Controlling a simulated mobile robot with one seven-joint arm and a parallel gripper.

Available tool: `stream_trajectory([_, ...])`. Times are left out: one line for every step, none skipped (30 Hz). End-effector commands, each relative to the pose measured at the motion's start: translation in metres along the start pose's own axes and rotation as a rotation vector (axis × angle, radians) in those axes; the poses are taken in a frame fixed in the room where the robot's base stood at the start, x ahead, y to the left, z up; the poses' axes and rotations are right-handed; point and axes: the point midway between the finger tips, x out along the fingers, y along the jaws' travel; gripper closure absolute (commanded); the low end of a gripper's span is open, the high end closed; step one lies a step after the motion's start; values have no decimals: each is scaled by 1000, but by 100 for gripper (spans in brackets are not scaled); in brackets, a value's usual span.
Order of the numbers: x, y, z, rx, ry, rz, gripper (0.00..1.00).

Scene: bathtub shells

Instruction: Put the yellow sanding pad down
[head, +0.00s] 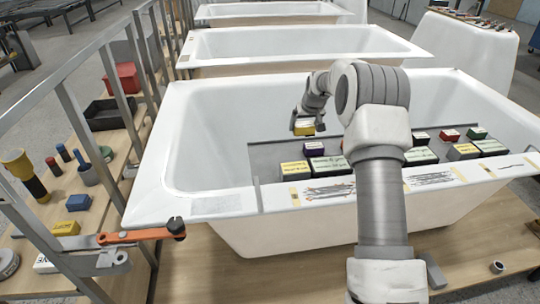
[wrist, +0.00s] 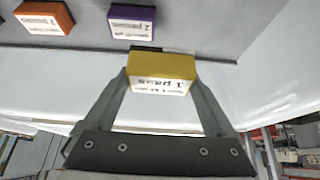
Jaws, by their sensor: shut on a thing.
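The yellow sanding pad (head: 304,130) is a small block with a white label. In the wrist view the yellow pad (wrist: 162,66) sits between both fingers, its label reading "1 pass". My gripper (wrist: 163,78) is shut on it. In the head view my gripper (head: 305,122) holds the pad over the far left part of the grey tray (head: 265,152) inside the bathtub. Whether the pad's underside touches anything cannot be told.
A purple pad (wrist: 133,20) and an orange pad (wrist: 44,17) lie beyond the held pad. Larger labelled blocks, including a green-topped one (head: 330,166), fill the tray's near side. The white tub walls (head: 205,125) surround it. A metal rail (head: 75,130) stands left.

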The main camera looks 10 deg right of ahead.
Motion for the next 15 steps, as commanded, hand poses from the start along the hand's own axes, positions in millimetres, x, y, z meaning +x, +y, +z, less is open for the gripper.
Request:
stream_trajectory([9, -14, 4, -6, -3, -3, 55])
stream_trajectory([13, -21, 5, -6, -2, -3, 55])
stream_trajectory([19, -31, 7, -7, -2, -3, 55])
stream_trajectory([23, -37, 9, -7, -3, -3, 55])
stream_trajectory([27, -44, 10, -7, -2, -2, 55])
stream_trajectory([32, -53, 12, -7, -1, -2, 55])
stream_trajectory([36, -60, 13, -7, -1, -2, 55])
stream_trajectory([40, -66, 14, -7, -1, -2, 55])
stream_trajectory([45, -74, 16, -6, -2, -2, 55])
stream_trajectory([48, -79, 17, -6, -2, -1, 55])
stream_trajectory([50, -84, 18, -5, -1, -2, 55])
stream_trajectory([53, -90, 18, -4, 0, -1, 55])
stream_trajectory([55, -93, 19, -4, 0, -1, 55])
stream_trajectory([56, -96, 19, -4, 0, -1, 55])
stream_trajectory([58, -98, 20, -2, 0, 0, 55])
